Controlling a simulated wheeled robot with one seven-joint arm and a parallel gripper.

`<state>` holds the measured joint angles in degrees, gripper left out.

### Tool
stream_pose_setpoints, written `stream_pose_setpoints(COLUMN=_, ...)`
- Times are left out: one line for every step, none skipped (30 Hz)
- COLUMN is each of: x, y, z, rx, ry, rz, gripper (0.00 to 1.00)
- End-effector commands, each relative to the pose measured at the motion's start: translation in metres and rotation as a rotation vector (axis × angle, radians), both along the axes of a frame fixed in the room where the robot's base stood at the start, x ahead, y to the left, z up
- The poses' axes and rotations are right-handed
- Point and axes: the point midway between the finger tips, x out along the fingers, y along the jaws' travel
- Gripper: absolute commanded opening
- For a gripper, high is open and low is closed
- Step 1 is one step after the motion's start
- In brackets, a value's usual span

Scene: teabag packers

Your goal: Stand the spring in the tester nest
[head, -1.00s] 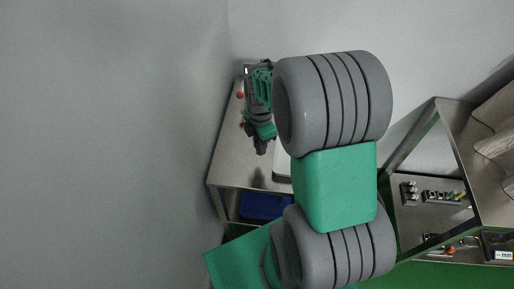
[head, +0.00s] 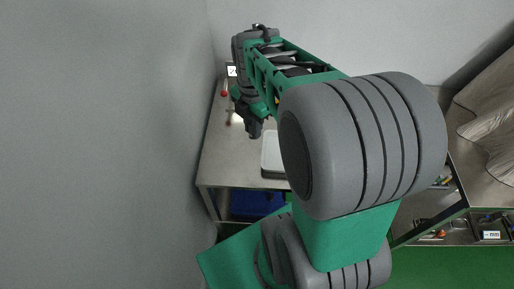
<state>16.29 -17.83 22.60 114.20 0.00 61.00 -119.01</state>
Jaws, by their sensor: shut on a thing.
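My gripper (head: 255,133) points down over the left part of the steel table (head: 222,165). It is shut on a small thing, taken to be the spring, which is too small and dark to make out. Just left of the gripper, near the table's left edge, stand a red knob (head: 224,93) and a thin lever-like part, perhaps of the tester. A small black-and-white marked plate (head: 232,71) shows behind them. The tester nest cannot be made out; my wrist hides that area.
A pale tray (head: 270,157) lies right of the gripper, partly behind my arm. A blue bin (head: 250,204) sits under the table. A grey wall (head: 100,140) runs close along the left. A second bench with small parts and brown cloth (head: 490,130) stands at right.

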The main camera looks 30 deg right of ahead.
Motion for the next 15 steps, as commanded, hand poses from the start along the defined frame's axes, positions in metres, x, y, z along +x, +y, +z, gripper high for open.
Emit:
stream_pose_setpoints(x=0.015, y=-0.005, z=0.006, rx=0.001, ry=0.003, rz=0.030, gripper=0.00)
stream_pose_setpoints(x=0.024, y=-0.008, z=0.009, rx=0.001, ry=0.004, rz=0.052, gripper=0.00)
stream_pose_setpoints(x=0.036, y=-0.012, z=0.012, rx=0.001, ry=0.003, rz=0.081, gripper=0.00)
stream_pose_setpoints(x=0.045, y=-0.015, z=0.014, rx=0.001, ry=0.003, rz=0.102, gripper=0.00)
stream_pose_setpoints(x=0.054, y=-0.018, z=0.015, rx=0.001, ry=0.003, rz=0.123, gripper=0.00)
stream_pose_setpoints(x=0.066, y=-0.022, z=0.018, rx=0.000, ry=0.002, rz=0.152, gripper=0.00)
stream_pose_setpoints(x=0.075, y=-0.025, z=0.019, rx=0.001, ry=0.003, rz=0.174, gripper=0.00)
stream_pose_setpoints(x=0.084, y=-0.027, z=0.020, rx=0.001, ry=0.003, rz=0.196, gripper=0.00)
stream_pose_setpoints(x=0.096, y=-0.031, z=0.021, rx=0.001, ry=0.003, rz=0.224, gripper=0.00)
stream_pose_setpoints(x=0.104, y=-0.034, z=0.021, rx=0.001, ry=0.003, rz=0.245, gripper=0.00)
stream_pose_setpoints(x=0.113, y=-0.037, z=0.021, rx=0.000, ry=0.002, rz=0.267, gripper=0.00)
stream_pose_setpoints(x=0.124, y=-0.041, z=0.021, rx=0.001, ry=0.002, rz=0.296, gripper=0.00)
stream_pose_setpoints(x=0.133, y=-0.044, z=0.020, rx=0.001, ry=0.002, rz=0.317, gripper=0.00)
stream_pose_setpoints(x=0.141, y=-0.047, z=0.020, rx=0.001, ry=0.002, rz=0.338, gripper=0.00)
stream_pose_setpoints(x=0.152, y=-0.051, z=0.019, rx=0.001, ry=0.002, rz=0.367, gripper=0.00)
